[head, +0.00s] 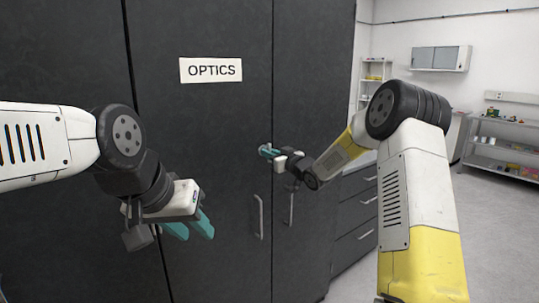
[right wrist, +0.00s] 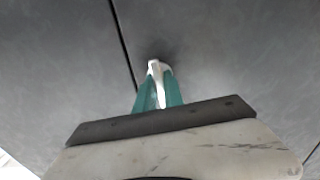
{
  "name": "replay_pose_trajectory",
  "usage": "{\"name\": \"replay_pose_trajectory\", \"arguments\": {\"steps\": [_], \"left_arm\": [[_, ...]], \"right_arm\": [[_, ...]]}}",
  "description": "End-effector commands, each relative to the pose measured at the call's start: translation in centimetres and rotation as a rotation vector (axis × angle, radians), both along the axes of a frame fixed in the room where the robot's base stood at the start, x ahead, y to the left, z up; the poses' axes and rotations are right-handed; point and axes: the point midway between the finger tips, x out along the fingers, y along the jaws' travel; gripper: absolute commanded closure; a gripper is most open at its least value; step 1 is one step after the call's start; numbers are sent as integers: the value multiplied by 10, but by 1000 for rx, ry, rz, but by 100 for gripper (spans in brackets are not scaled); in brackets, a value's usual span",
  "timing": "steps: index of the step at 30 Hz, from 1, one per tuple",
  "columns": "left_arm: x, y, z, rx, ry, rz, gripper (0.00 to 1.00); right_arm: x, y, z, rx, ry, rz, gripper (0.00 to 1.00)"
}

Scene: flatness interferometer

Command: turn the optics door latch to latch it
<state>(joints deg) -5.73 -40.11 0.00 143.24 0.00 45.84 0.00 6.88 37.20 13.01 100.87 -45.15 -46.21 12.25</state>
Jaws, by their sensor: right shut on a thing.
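The dark grey optics cabinet doors (head: 205,130) are shut, with a white OPTICS sign (head: 211,70) on the left one. My right gripper (head: 266,151) is at the door front near the seam between the two doors. In the right wrist view its teal fingers (right wrist: 158,92) are shut on the pale latch (right wrist: 154,68), which stands out from the door just right of the dark seam. The latch is mostly hidden in the head view, and its exact angle is hard to tell. My left gripper (head: 192,232) hangs empty before the cabinet, its teal fingers apart.
Two vertical bar handles, left (head: 258,217) and right (head: 291,207), sit below the latch on either side of the seam. A drawer unit (head: 355,215) stands to the right of the cabinet. Shelving (head: 500,145) stands further right, with clear floor before it.

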Motion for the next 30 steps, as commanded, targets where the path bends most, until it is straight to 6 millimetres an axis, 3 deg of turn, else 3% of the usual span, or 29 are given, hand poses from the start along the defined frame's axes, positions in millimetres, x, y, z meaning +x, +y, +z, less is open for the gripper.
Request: {"name": "replay_pose_trajectory", "arguments": {"steps": [15,16,18,30], "left_arm": [[0,0,0,0,0,0,64],[0,0,0,0,0,0,64],[0,0,0,0,0,0,64],[0,0,0,0,0,0,64]], "right_arm": [[0,-1,-2,12,14,-1,100],[0,-1,-2,12,14,-1,82],[0,-1,-2,12,12,-1,68],[-5,-4,0,12,11,-1,66]]}}
